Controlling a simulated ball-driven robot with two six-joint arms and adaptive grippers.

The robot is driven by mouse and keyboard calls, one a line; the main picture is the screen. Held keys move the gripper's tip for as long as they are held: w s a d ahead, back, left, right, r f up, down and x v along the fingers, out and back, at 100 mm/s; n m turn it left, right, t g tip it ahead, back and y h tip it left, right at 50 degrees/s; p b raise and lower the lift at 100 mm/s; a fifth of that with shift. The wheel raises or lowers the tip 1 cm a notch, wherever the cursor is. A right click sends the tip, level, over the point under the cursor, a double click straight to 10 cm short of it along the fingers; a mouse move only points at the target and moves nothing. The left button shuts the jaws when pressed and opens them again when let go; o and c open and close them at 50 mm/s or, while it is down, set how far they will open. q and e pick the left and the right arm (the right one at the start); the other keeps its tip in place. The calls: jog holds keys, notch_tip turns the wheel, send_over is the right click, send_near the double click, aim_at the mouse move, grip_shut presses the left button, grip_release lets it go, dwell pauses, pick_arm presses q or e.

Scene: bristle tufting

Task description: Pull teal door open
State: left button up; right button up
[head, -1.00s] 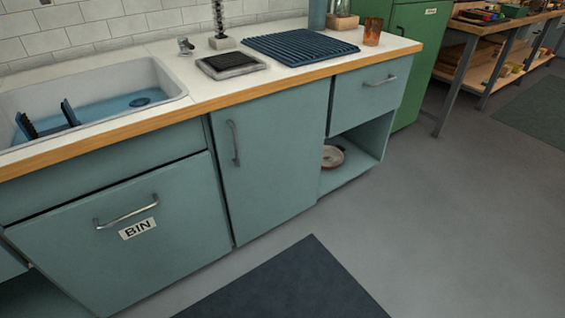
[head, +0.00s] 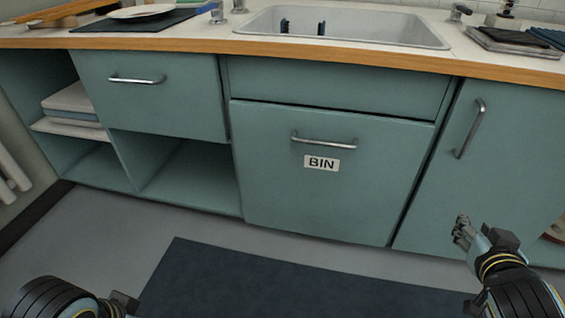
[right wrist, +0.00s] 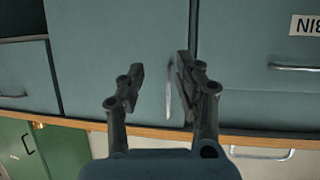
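The teal door (head: 500,170) is at the right of the head view, right of the BIN front, and looks shut. Its upright metal handle (head: 470,128) is near its left edge. My right gripper (head: 464,230) is in front of the door, below the handle in the picture. In the right wrist view, turned upside down, the right gripper (right wrist: 156,88) is open, and the handle (right wrist: 169,90) shows between its fingers, closer to the right one. I cannot tell if they touch. My left gripper (head: 124,304) is at the lower left, mostly cut off, away from the door.
The BIN front (head: 320,195) with its bar handle (head: 323,140) is left of the door. Above are the wooden counter edge (head: 330,54) and the sink (head: 340,28). A dark mat (head: 260,285) lies on the floor. Open shelves (head: 190,175) are at the left.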

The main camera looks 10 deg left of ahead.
aim_at(473, 133)
jog(key=w+r+t+b, duration=0.1)
jog(key=w+r+b, duration=0.2)
jog(key=w, duration=0.2)
jog(key=w+r+t+b, duration=0.2)
jog(key=w+r+b, duration=0.1)
jog(key=w, duration=0.2)
jog(key=w+r+t+h+b, duration=0.1)
jog(key=w+r+b, duration=0.2)
jog(key=w+b, duration=0.1)
jog(key=shift+w+d+r+m+t, duration=0.1)
jog(key=shift+w+d+m+t, duration=0.2)
jog(key=shift+w, duration=0.4)
jog(key=w, duration=0.2)
jog(key=w+b, duration=0.1)
jog(key=w, duration=0.1)
jog(key=shift+d, duration=0.35)
jog(key=shift+w+d, duration=0.1)
jog(key=shift+w, duration=0.35)
pick_arm(q)
jog(key=f+t, duration=0.1)
jog(key=d+f+t, duration=0.1)
jog(key=d+f, duration=0.1)
jog(key=shift+w+f+t, duration=0.1)
jog(key=shift+w+t, duration=0.2)
jog(key=shift+t, duration=0.1)
pick_arm(e)
grip_shut()
